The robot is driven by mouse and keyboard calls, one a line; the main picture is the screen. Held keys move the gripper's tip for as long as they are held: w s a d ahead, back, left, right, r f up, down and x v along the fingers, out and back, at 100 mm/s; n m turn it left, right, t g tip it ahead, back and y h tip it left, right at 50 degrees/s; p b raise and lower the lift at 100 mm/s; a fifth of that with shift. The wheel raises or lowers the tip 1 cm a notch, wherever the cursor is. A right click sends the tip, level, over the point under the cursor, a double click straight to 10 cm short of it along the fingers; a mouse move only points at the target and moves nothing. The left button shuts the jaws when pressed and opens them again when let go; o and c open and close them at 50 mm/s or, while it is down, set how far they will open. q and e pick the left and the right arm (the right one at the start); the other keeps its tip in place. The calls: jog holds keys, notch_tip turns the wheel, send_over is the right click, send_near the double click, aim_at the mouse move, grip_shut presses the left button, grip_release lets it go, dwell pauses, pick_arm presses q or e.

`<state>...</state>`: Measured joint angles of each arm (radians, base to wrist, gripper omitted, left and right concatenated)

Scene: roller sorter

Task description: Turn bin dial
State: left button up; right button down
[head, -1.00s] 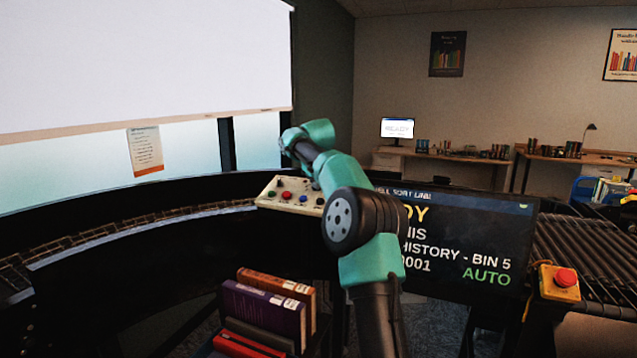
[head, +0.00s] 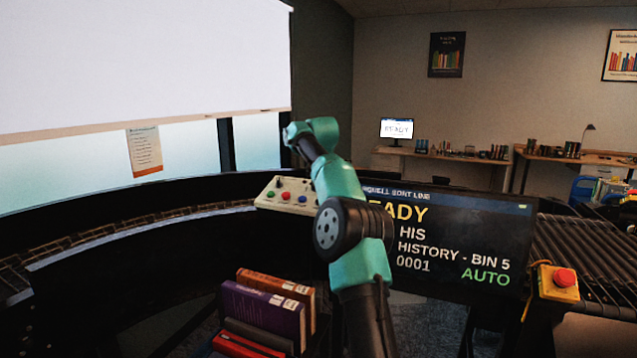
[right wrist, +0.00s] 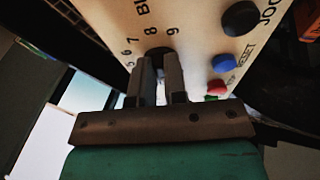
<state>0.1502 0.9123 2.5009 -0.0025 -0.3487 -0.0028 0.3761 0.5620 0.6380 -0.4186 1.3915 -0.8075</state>
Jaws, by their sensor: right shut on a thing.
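The control panel (head: 272,205) is a cream box with coloured buttons, standing left of the screen in the head view. In the right wrist view its face (right wrist: 195,22) fills the top, with the numbers 5 to 9 arcing around the dark bin dial (right wrist: 158,51). My right gripper (right wrist: 160,68) is shut on the dial, one finger on each side. The fingers cover much of the dial, and I cannot tell which number it points to. In the head view my right arm hides part of the panel and the dial. My left gripper is not in view.
Blue (right wrist: 224,63) and red (right wrist: 216,86) buttons and a black knob (right wrist: 240,17) sit close right of my fingers. The screen (head: 455,240) reads History - Bin 5, AUTO. Books (head: 262,312) stand in front; an emergency stop (head: 565,278) is at right.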

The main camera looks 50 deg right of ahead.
jog(key=shift+w+d+r+n, duration=0.1)
jog(key=shift+d+n, duration=0.05)
jog(key=shift+n, duration=0.95)
jog(key=shift+n+y, duration=0.3)
jog(key=shift+n+g, duration=0.3)
jog(key=shift+n, duration=0.1)
jog(key=c, duration=1.2)
grip_release()
jog(key=shift+o, duration=0.2)
